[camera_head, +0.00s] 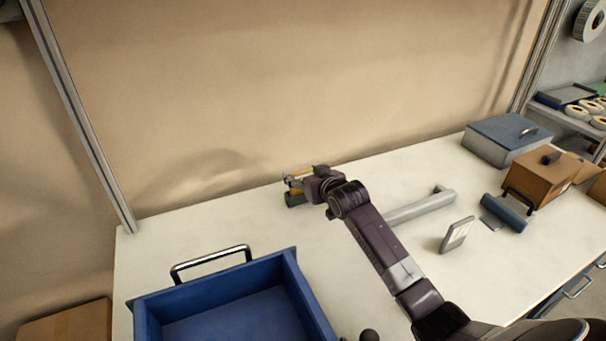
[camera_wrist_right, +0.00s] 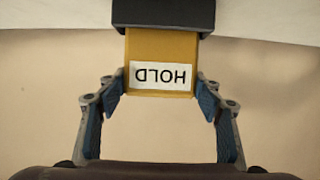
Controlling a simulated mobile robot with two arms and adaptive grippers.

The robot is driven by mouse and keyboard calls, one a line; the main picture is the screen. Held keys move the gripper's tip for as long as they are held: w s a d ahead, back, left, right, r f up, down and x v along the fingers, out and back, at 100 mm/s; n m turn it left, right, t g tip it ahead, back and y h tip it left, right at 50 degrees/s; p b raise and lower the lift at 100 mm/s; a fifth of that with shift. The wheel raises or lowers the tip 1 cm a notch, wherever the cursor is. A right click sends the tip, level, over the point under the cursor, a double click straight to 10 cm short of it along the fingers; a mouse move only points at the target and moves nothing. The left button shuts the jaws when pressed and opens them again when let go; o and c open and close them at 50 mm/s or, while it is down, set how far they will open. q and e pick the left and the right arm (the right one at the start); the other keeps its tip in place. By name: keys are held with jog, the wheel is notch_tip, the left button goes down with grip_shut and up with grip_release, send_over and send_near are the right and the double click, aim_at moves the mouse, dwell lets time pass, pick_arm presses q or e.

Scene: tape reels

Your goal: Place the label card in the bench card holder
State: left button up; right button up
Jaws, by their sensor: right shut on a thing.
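The label card (camera_wrist_right: 160,52) is yellow-orange with a white strip reading "HOLD", upside down in the right wrist view. It also shows as a small yellow patch in the head view (camera_head: 294,183). My right gripper (camera_wrist_right: 160,92) is shut on the card, with a blue-padded finger at each side edge. The card's far edge meets the dark card holder (camera_wrist_right: 163,14), which also shows as a small dark block on the bench (camera_head: 295,199). I cannot tell how deep the card sits in it. My right gripper (camera_head: 299,180) is at the bench's back edge. My left gripper is not in view.
A blue open bin (camera_head: 318,315) stands at the front left. A blue-grey box (camera_head: 508,137) and a cardboard box (camera_head: 537,178) stand further right.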

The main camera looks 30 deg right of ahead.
jog(key=o, duration=1.2)
jog(key=shift+c, duration=0.2)
jog(key=shift+r, duration=0.15)
jog(key=v, duration=1.2)
jog(key=shift+b, duration=0.45)
